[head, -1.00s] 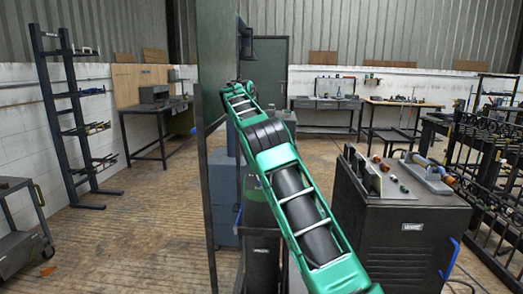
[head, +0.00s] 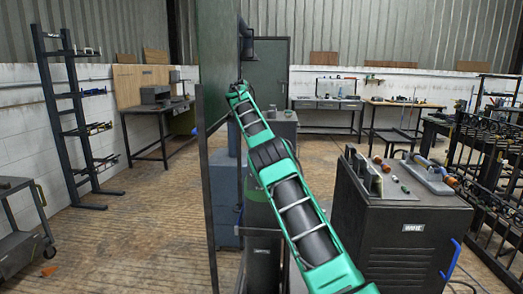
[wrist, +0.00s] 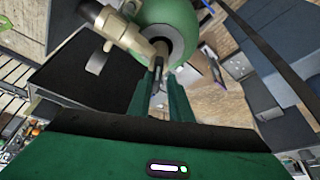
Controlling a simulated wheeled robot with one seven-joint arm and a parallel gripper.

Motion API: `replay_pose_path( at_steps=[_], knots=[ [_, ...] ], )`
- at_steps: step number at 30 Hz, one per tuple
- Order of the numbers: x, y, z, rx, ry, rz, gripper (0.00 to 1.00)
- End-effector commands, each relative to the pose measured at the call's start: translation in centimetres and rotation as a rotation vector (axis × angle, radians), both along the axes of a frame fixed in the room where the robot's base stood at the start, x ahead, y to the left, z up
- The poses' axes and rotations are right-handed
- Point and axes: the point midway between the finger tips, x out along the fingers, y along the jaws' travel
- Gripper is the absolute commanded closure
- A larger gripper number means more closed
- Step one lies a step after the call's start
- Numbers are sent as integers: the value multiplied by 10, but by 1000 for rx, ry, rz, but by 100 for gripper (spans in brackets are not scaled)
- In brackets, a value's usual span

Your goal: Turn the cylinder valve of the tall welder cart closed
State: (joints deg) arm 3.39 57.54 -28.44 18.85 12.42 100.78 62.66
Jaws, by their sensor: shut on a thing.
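The gas cylinder (head: 254,212) of the tall welder cart stands upright in the middle of the head view, partly behind my arm. Its rounded green top (wrist: 181,18) fills the upper middle of the wrist view. A pale metal valve (wrist: 128,34) sits on that top, with a fitting out to the left. My gripper (wrist: 157,82) is at the valve, its fingers shut on a narrow part of the valve. The fingers hide most of the gripped part, so its turn position cannot be told. My gripper is hidden in the head view.
A dark welder cabinet (head: 400,235) with loose parts on top stands close on the right. A tall green panel (head: 218,60) on a thin post stands just left of the cylinder. A rack (head: 75,120) is far left. Open wood floor lies at left.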

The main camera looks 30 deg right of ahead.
Motion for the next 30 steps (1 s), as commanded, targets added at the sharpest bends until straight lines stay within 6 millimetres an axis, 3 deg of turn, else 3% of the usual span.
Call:
replay_pose_path(
  at_steps=[14,15,30],
  knots=[
    [4,2,5,-6,-18,4,100],
    [4,2,5,-6,-18,4,72],
    [0,1,3,-2,-8,16,71]
  ],
)
